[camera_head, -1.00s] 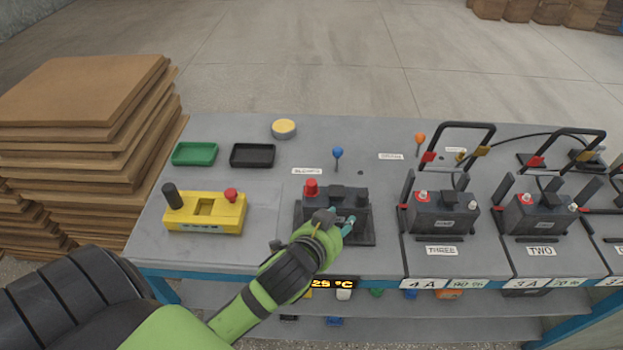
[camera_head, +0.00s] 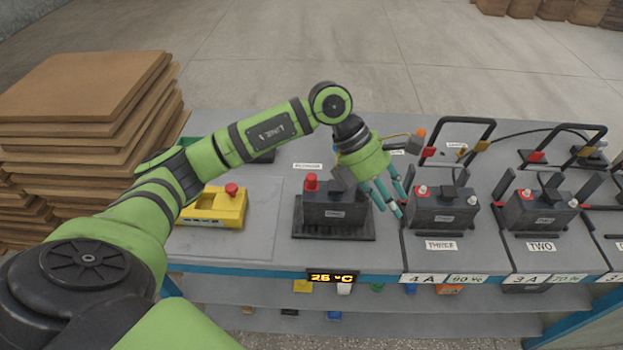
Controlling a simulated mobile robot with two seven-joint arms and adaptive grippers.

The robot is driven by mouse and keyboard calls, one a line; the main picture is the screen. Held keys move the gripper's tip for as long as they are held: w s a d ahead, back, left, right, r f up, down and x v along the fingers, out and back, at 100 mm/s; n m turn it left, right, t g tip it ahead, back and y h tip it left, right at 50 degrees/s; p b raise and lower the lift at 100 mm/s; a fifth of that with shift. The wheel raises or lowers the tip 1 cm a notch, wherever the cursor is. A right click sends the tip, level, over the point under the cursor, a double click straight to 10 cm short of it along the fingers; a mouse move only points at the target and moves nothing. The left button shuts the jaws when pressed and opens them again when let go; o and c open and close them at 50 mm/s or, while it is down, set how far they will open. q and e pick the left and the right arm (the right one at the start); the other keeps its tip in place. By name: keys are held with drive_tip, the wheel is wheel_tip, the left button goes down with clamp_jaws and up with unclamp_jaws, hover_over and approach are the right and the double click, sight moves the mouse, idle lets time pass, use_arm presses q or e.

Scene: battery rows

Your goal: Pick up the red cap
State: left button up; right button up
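A red cap (camera_head: 311,182) sits upright on the left terminal of the dark battery (camera_head: 335,208), which stands on a black tray (camera_head: 305,232) in the middle of the bench. My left gripper (camera_head: 392,205) hangs to the right of this battery, close to battery THREE (camera_head: 443,208). Its teal fingers are spread and point down to the right, with nothing seen between them. The gripper is apart from the red cap. The gripper body hides the battery's right upper part. My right gripper is not in view.
A yellow box with a red button (camera_head: 232,190) stands left, partly behind my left arm. Battery TWO (camera_head: 541,212) stands at right, among upright black handles (camera_head: 465,125) and cables. Stacked brown boards (camera_head: 80,90) border the bench's left side.

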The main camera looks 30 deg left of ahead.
use_arm(q)
drive_tip(key=w+a+y, duration=0.1)
drive_tip(key=a+y, duration=0.2)
drive_tip(key=a, duration=0.4)
drive_tip(key=r+n+g+y, duration=0.1)
drive_tip(key=r+y, duration=0.1)
drive_tip(key=y, duration=0.2)
hover_over(311, 176)
drive_tip(key=shift+d+f, duration=0.2)
drive_tip(key=shift+d, duration=0.25)
drive_tip(key=shift+s+a+f+y, duration=0.1)
drive_tip(key=shift+a+y, duration=0.2)
drive_tip(key=shift+a, duration=0.05)
wheel_tip(311, 176, down, 6)
drive_tip(key=p, duration=0.3)
drive_tip(key=shift+a+f, duration=0.1)
drive_tip(key=shift+f, duration=0.3)
drive_tip(key=c, duration=0.5)
